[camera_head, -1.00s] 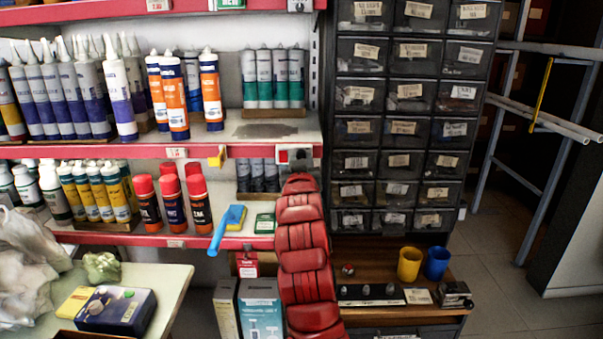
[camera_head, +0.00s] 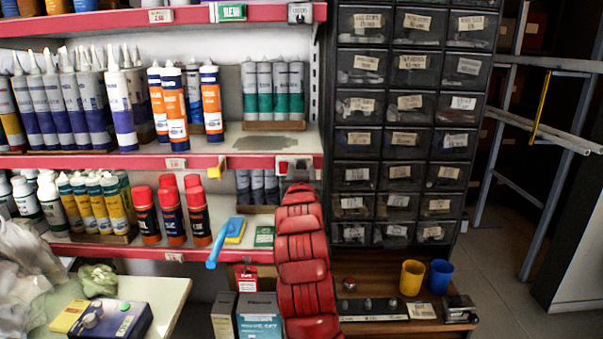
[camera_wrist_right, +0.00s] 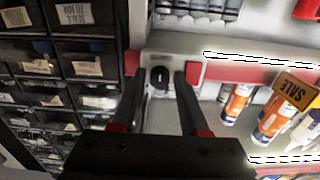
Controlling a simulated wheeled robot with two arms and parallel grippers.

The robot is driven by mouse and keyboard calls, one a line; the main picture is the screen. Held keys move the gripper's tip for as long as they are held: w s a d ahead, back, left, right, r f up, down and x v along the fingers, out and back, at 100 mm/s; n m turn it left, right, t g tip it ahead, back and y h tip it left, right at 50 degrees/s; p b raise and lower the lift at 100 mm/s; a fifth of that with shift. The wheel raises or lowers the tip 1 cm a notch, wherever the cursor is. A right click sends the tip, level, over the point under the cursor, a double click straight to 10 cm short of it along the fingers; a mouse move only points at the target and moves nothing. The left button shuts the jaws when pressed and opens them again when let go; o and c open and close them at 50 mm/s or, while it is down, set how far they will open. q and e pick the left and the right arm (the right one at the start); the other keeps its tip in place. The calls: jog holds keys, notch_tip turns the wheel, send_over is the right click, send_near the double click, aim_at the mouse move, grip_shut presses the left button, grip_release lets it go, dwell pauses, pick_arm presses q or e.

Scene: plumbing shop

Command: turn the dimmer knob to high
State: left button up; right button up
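The dimmer is a pale plate (camera_wrist_right: 158,110) on the red shelf edge, with a round black knob (camera_wrist_right: 160,77) and a red square (camera_wrist_right: 193,71) beside it. In the head view the red square (camera_head: 283,167) shows, while my right gripper (camera_head: 299,172) covers most of the knob. In the right wrist view my right gripper (camera_wrist_right: 160,76) is open, its dark fingers on either side of the knob with small gaps showing. Whether either finger touches it I cannot tell. The knob's setting is not readable. My left gripper is not in view.
Shelves with tubes (camera_head: 172,105) and red-capped spray cans (camera_head: 171,210) stand to the left. A blue-handled brush (camera_head: 222,245) overhangs the lower shelf. The drawer cabinet (camera_head: 408,118) is close on the right. Yellow and blue cups (camera_head: 438,276) stand on the wooden bench below.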

jog(key=shift+r, duration=0.1)
jog(key=s, duration=1.7)
jog(key=shift+s, duration=0.25)
